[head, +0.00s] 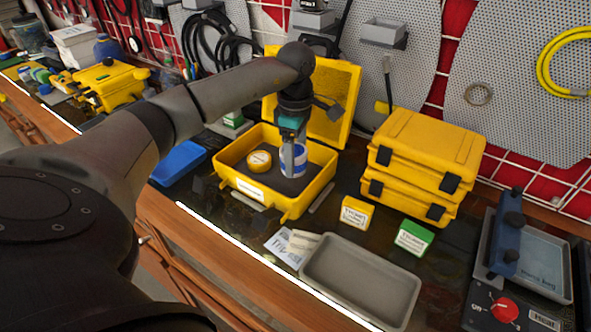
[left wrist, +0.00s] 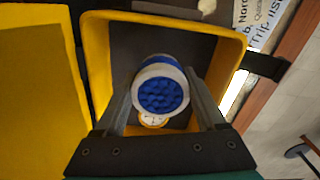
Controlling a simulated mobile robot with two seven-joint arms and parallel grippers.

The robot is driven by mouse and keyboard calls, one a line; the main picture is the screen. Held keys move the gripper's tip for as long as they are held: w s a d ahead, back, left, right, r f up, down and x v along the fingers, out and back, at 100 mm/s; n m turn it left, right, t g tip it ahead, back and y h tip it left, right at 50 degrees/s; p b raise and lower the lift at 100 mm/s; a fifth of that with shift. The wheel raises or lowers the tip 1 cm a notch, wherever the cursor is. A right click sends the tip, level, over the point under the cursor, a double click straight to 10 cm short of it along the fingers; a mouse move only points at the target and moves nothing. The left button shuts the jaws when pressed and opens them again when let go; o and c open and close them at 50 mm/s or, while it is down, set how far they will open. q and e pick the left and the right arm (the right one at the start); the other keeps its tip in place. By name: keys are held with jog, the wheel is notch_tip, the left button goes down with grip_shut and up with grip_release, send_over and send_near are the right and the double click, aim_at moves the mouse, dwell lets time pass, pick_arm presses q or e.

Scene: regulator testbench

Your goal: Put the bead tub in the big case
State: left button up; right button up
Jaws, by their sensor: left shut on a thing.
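The bead tub (head: 293,162) is a clear-and-white tub full of blue beads; it also shows in the left wrist view (left wrist: 161,88), its round blue face toward the camera. My left gripper (head: 292,142) points down and is shut on the tub, with one finger on each side. The big yellow case (head: 235,183) stands open on the bench, lid raised at the back. The tub is within the case's opening, over the right part of its dark floor; I cannot tell if it touches the floor. The case also shows in the left wrist view (left wrist: 97,75). My right gripper is not in view.
A round yellow item (head: 259,160) lies in the case's left part. Stacked shut yellow cases (head: 425,150) stand to the right. A grey tray (head: 360,280), a yellow box (head: 356,212) and a green box (head: 414,237) sit in front. A blue tray (head: 179,163) lies left.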

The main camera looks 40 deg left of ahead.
aim_at(296, 169)
pick_arm(q)
jog(key=shift+f, duration=1.85)
jog(key=shift+f+b, duration=0.15)
jog(key=shift+b, duration=0.2)
jog(key=o, duration=1.4)
jog(key=shift+r, duration=0.2)
notch_tip(296, 169, up, 12)
jog(key=shift+p, duration=1)
